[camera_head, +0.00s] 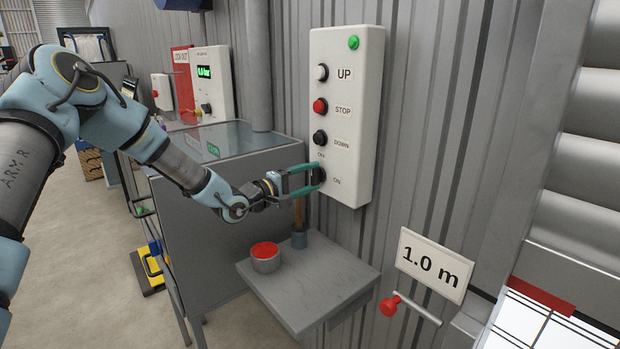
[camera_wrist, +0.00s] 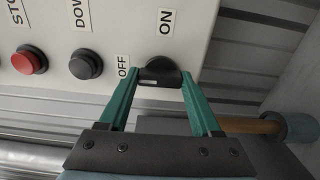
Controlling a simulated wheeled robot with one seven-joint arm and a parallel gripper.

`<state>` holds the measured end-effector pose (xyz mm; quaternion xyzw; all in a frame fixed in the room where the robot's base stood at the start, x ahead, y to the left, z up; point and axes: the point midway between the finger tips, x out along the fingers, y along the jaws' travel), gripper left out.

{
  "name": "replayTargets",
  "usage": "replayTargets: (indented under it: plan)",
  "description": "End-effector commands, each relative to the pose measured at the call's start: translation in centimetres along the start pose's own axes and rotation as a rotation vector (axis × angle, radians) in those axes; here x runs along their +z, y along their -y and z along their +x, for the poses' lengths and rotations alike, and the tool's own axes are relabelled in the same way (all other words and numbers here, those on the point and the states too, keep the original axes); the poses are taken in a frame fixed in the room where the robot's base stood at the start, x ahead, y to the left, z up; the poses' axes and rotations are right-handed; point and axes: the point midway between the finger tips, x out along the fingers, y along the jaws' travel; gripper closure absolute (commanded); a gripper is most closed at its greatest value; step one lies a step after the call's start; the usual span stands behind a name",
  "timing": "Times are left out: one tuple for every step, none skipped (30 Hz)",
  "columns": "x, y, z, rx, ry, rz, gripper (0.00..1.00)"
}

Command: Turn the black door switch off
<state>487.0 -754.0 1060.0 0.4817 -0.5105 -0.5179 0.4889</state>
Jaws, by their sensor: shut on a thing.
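The black door switch (camera_head: 319,174) is a rotary knob low on a white control box (camera_head: 357,100), below the black DOWN button. It also shows in the wrist view (camera_wrist: 160,72), with the OFF label (camera_wrist: 122,68) at its left and the ON label (camera_wrist: 166,22) above it. My gripper (camera_head: 317,178) has its teal fingers closed on opposite sides of the knob, also seen in the wrist view (camera_wrist: 160,77). A small pale mark shows on the knob toward the OFF side. The fingers hide part of the knob's edges.
A green lamp (camera_head: 353,42) tops the box above UP, STOP and DOWN buttons. Below is a grey shelf (camera_head: 325,285) with a red-topped tin (camera_head: 265,256) and a wooden-handled tool (camera_head: 299,217). A grey cabinet (camera_head: 215,235) stands left. A red handle (camera_head: 390,305) sits lower right.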

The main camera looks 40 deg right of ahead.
Motion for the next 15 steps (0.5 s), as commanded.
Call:
replayTargets:
  plan:
    - [-0.07, 0.06, -0.04, -0.001, -0.002, -0.003, 0.91]
    - [-0.07, 0.06, -0.04, -0.001, -0.002, -0.003, 0.91]
    - [-0.07, 0.06, -0.04, -0.001, -0.002, -0.003, 0.91]
    - [-0.07, 0.06, -0.04, -0.001, -0.002, -0.003, 0.91]
    - [-0.08, 0.06, -0.05, -0.001, -0.002, -0.003, 0.91]
    - [-0.07, 0.06, -0.05, -0.001, -0.002, -0.003, 0.33]
    - [-0.07, 0.06, -0.05, -0.001, -0.002, -0.003, 0.29]
    - [-0.07, 0.06, -0.04, -0.001, -0.002, -0.002, 0.26]
    - [-0.06, 0.06, -0.04, -0.001, -0.002, -0.002, 0.22]
    - [-0.06, 0.06, -0.04, -0.001, -0.001, -0.002, 0.18]
    - [-0.05, 0.05, -0.04, -0.001, -0.001, -0.002, 0.15]
    - [-0.04, 0.05, -0.03, -0.001, -0.001, -0.002, 0.1]
    - [-0.03, 0.04, -0.03, -0.001, -0.001, -0.001, 0.07]
    - [-0.03, 0.04, -0.03, -0.001, -0.001, -0.001, 0.05]
    - [-0.02, 0.04, -0.02, -0.001, -0.001, -0.001, 0.05]
